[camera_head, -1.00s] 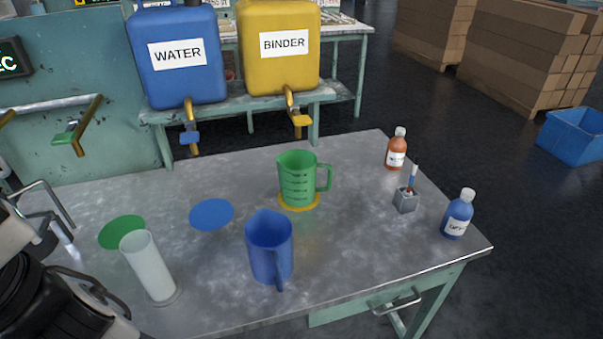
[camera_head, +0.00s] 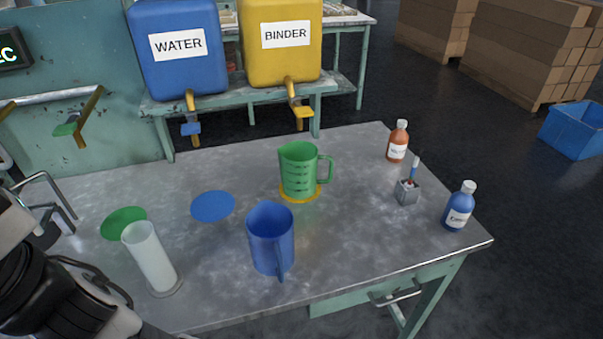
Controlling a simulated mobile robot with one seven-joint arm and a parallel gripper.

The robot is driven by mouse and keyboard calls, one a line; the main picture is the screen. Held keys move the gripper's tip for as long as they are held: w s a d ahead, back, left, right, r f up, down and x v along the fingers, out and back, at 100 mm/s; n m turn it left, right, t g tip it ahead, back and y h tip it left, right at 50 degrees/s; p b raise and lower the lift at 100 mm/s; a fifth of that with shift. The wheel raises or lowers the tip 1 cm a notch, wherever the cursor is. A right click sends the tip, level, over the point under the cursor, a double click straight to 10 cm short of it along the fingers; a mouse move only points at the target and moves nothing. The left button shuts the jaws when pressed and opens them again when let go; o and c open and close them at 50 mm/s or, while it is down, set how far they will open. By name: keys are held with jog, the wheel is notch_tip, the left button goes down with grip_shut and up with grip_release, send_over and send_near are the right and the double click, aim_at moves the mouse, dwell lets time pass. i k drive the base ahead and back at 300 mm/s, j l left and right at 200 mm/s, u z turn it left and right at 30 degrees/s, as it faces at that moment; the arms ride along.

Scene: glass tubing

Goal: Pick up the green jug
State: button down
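The green jug (camera_head: 298,171) stands upright on a yellow round spot (camera_head: 312,197) towards the back middle of the metal table (camera_head: 350,232). Its handle points right, and dark measuring marks show on its side. A blue jug (camera_head: 268,240) stands in front of it, a little to the left, with its handle towards me. Part of my arm shows at the lower left edge, well away from the green jug. My gripper is not in view.
A white cylinder (camera_head: 150,260) stands near my arm. Green (camera_head: 124,223) and blue (camera_head: 213,206) flat discs lie behind it. An orange bottle (camera_head: 397,142), a small grey holder (camera_head: 407,192) and a blue bottle (camera_head: 459,207) stand at the right. WATER and BINDER tanks stand behind.

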aim_at(298, 160)
jog(key=u, duration=2.35)
jog(key=z, duration=2.3)
jog(key=k+l, duration=0.3)
jog(key=l, duration=0.25)
